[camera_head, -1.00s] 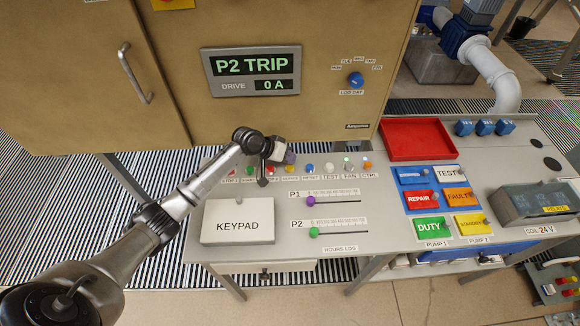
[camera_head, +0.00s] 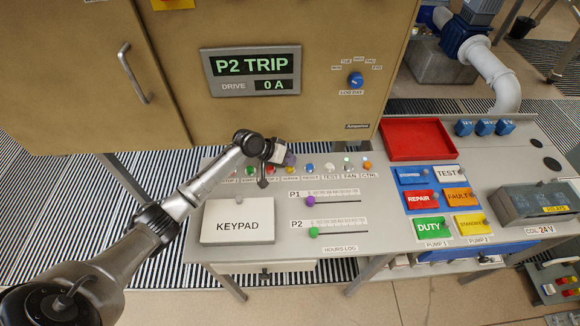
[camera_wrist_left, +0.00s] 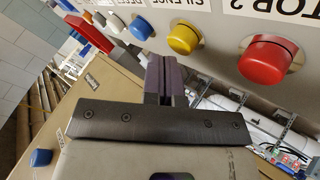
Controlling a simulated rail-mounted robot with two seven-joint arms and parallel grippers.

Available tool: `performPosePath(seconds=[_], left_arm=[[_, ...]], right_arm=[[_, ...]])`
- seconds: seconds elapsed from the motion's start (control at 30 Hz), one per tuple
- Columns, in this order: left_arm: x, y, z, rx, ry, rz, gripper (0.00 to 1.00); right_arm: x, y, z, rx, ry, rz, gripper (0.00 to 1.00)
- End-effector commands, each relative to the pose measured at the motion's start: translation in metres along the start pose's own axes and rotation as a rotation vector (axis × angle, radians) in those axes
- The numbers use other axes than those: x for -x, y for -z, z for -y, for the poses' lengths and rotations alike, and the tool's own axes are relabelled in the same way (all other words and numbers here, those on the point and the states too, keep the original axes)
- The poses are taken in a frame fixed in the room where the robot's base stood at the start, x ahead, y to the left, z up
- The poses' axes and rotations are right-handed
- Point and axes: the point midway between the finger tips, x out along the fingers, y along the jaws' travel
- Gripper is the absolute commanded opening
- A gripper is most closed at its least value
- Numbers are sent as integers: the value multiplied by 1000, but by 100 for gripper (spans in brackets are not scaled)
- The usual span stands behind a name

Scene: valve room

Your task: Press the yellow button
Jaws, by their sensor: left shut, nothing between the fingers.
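The yellow button (camera_wrist_left: 183,38) is a round cap in a pale ring on the panel in the left wrist view. In the head view the yellow button (camera_head: 290,169) is small, just right of my left gripper.
A red button (camera_wrist_left: 268,60) and a blue button (camera_wrist_left: 140,28) flank the yellow one closely. The keypad box (camera_head: 237,220), the sliders (camera_head: 340,201) and a red tray (camera_head: 417,158) share the desk. The brown cabinet (camera_head: 215,25) rises behind the row.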

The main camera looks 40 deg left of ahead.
Motion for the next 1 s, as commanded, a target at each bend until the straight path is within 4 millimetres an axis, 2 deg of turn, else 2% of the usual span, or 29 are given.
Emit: performPosePath(seconds=[1.0], left_arm=[[-7,-5,5,1,0,1,0]], right_arm=[[-3,0,3,-10,8,-2,43]])
